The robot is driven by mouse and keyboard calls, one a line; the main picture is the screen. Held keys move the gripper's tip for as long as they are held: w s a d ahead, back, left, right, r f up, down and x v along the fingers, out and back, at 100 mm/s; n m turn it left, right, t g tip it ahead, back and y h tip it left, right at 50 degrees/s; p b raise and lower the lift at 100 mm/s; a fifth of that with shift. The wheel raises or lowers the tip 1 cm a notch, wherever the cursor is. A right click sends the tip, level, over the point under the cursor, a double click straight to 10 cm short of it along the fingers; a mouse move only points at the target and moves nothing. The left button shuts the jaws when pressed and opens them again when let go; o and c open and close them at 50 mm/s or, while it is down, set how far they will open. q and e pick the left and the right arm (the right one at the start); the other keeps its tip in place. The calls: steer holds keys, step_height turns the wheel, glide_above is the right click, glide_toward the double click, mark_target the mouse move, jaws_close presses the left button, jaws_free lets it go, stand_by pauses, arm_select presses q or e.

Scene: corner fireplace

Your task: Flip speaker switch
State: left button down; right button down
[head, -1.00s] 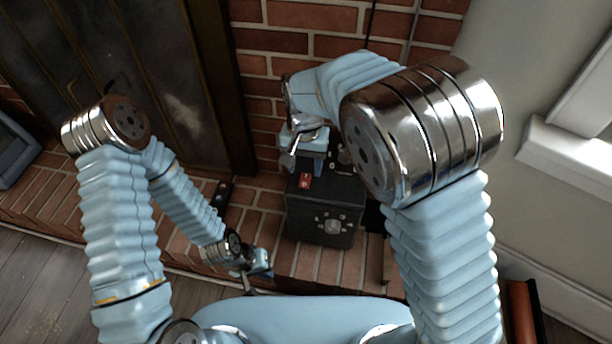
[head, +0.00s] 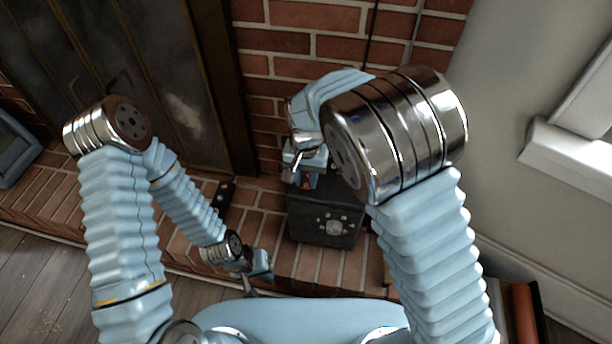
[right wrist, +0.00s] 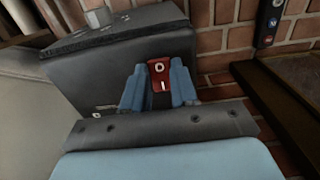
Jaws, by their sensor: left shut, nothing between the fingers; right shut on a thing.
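The black speaker (head: 327,226) stands on the brick hearth, its panel with a round knob and buttons facing me. It also shows as a dark box in the right wrist view (right wrist: 85,78). A red rocker switch (head: 306,182) is on its top; in the right wrist view the switch (right wrist: 160,72) shows an "O" and an "I" mark. My right gripper (right wrist: 160,86) is shut on the switch, one blue finger on each side. In the head view, my right gripper (head: 305,172) partly hides the switch. My left gripper (head: 262,270) is shut and empty, low, left of the speaker.
A dark strip with buttons (head: 223,194) lies on the hearth (head: 262,205) left of the speaker. The brick wall (head: 290,42) and the dark fireplace screen (head: 150,80) are behind. A white sill (head: 565,148) is at right.

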steer(key=shift+w+r+p, duration=0.1)
steer(key=shift+r+p, duration=0.05)
steer(key=shift+p, duration=0.25)
steer(key=g+p, duration=0.2)
steer(key=p, duration=0.1)
steer(key=shift+w+d+r+g, duration=0.15)
steer(key=shift+w+g, duration=0.15)
steer(key=shift+w, duration=0.05)
steer(key=shift+w+g+y+p, duration=0.1)
steer(key=shift+g+y+p, duration=0.2)
steer(key=shift+g+p, duration=0.15)
steer(key=shift+f, duration=0.2)
steer(key=c, duration=0.9)
jaws_free()
steer(key=v, duration=1.3)
steer(key=shift+w+r, duration=0.25)
steer(key=shift+r, duration=0.1)
